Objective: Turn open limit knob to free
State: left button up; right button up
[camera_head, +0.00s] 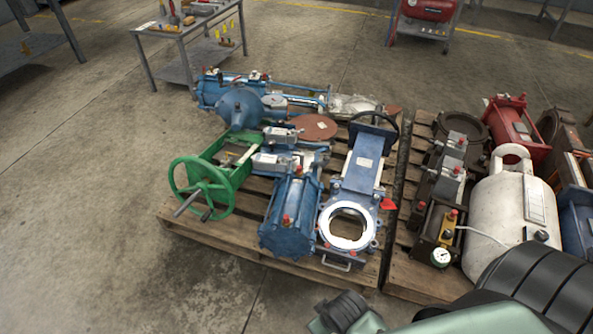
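A wooden pallet in the middle (225,243) carries several valves and actuators. On it are a green valve with a handwheel (203,188), a blue cylinder (290,218) with a red cap on top, and a blue gate valve (362,175) with a white ring opening. A small red knob-like part (388,204) sits at the gate valve's right side. Several other small red caps show on the units. I cannot tell which part is the open limit knob, or its setting. Neither gripper shows; only my pale green and black arm parts show at the lower right.
A second pallet (419,283) on the right holds a white tank (503,210), a pressure gauge (441,257) and a red cylinder (516,125). A grey table (205,22) stands behind. The concrete floor at the left is clear.

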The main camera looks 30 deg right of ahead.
aim_at(272, 143)
jog(key=i+j+z, duration=0.1)
jog(key=i, duration=0.45)
jog(key=i+j, duration=0.35)
jog(key=i, duration=0.15)
jog(key=l+z, duration=0.05)
